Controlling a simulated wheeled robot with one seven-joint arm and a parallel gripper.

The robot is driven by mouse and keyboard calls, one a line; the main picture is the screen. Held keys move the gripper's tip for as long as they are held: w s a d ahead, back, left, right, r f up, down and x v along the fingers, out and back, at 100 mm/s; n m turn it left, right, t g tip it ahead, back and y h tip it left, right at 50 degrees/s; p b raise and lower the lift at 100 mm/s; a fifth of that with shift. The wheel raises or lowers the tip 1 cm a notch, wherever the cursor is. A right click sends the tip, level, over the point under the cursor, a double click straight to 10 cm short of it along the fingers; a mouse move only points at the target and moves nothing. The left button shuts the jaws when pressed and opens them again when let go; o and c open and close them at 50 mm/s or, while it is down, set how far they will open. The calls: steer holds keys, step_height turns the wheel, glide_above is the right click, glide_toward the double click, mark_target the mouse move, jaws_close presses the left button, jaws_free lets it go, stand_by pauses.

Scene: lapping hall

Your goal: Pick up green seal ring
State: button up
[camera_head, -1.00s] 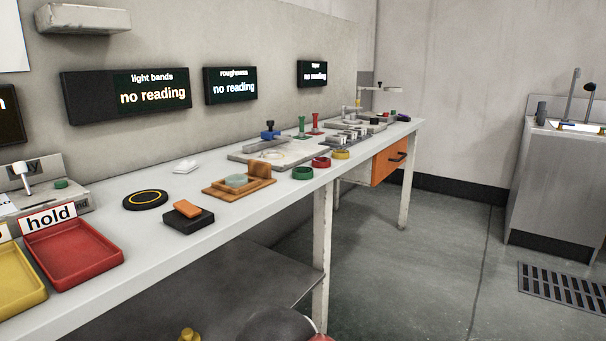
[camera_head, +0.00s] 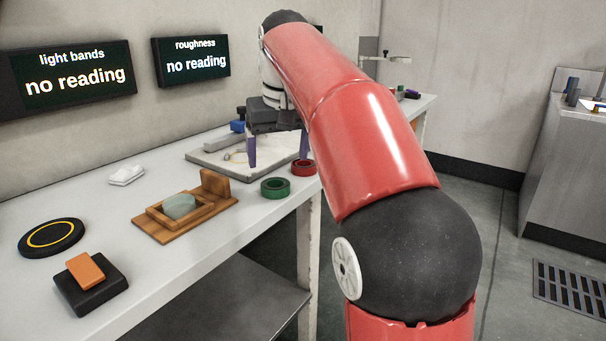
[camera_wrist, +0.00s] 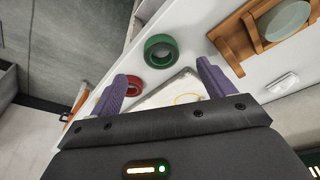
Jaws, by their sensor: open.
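The green seal ring (camera_head: 275,188) lies flat on the bench near its front edge. In the wrist view it (camera_wrist: 160,51) shows ahead of my fingers, left of the wooden holder. My gripper (camera_head: 277,158) is open and empty above the bench, beyond the ring in the head view. Its two purple fingers also show in the wrist view (camera_wrist: 165,88), wide apart, with the ring beyond their tips and not between them. A red ring (camera_head: 303,168) lies just behind the green one and shows between the fingertips in the wrist view (camera_wrist: 134,86), below them.
A wooden holder (camera_head: 148,222) with a pale green disc (camera_head: 179,206) stands left of the ring. A black block (camera_head: 108,285) with an orange piece and a black round pad (camera_head: 50,238) lie nearer. A light plate (camera_head: 232,168) lies under my gripper.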

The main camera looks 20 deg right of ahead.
mark_target(276, 178)
steer(key=shift+w+d+f, duration=0.1)
steer(key=shift+w+f, duration=0.15)
steer(key=shift+f, duration=0.05)
steer(key=x, duration=0.2)
steer(key=b+x, duration=0.1)
steer(key=x, duration=0.4)
steer(key=shift+w+r+b, duration=0.1)
steer(key=shift+w+b, duration=0.2)
steer(key=shift+b, duration=0.05)
steer(key=c, duration=1.1)
steer(key=shift+r, duration=0.15)
